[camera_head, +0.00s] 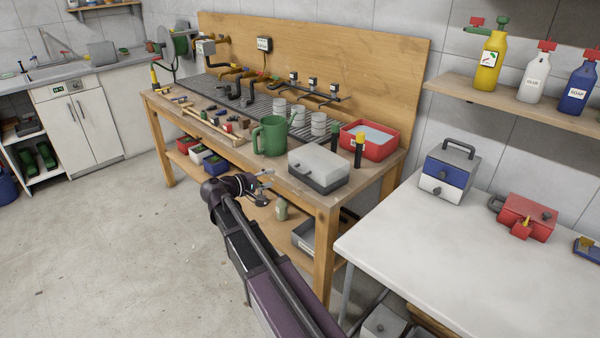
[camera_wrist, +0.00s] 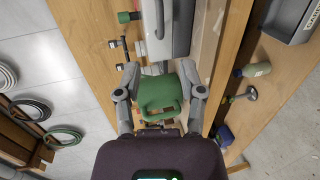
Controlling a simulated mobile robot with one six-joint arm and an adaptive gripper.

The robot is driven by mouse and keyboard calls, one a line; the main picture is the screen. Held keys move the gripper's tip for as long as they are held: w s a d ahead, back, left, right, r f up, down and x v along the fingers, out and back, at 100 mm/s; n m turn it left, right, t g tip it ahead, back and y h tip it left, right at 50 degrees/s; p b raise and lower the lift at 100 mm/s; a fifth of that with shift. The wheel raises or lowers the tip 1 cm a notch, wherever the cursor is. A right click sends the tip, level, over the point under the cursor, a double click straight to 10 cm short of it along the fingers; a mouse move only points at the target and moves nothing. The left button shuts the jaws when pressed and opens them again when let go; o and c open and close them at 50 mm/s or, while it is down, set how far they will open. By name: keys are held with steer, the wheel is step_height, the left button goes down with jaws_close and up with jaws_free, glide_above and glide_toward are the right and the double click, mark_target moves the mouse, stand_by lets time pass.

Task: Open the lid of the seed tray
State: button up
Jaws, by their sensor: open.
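The seed tray (camera_head: 318,165) is a dark grey box with a pale, cloudy lid, near the right front of the wooden workbench. Its lid looks shut, and a dark handle shows on its front side. In the wrist view the tray (camera_wrist: 181,33) is at the top, partly cut off, with a grey handle bar (camera_wrist: 158,20) along its side. My gripper (camera_head: 264,180) is in front of the bench's front edge, left of the tray and apart from it. In the wrist view my gripper (camera_wrist: 158,70) has its two fingers spread, with nothing held between them.
A green jug (camera_head: 271,136) stands left of the tray; in the wrist view the jug (camera_wrist: 160,92) appears between my fingers, behind them. A red basin (camera_head: 367,141) and dark bottles stand behind the tray. A white table (camera_head: 450,255) is at right.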

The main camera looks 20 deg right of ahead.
mark_target(298, 171)
steer(key=b+x, duration=0.3)
steer(key=x, duration=1)
steer(key=shift+w+d, duration=0.1)
steer(key=shift+d, duration=0.05)
steer(key=shift+c, duration=0.2)
jaws_close()
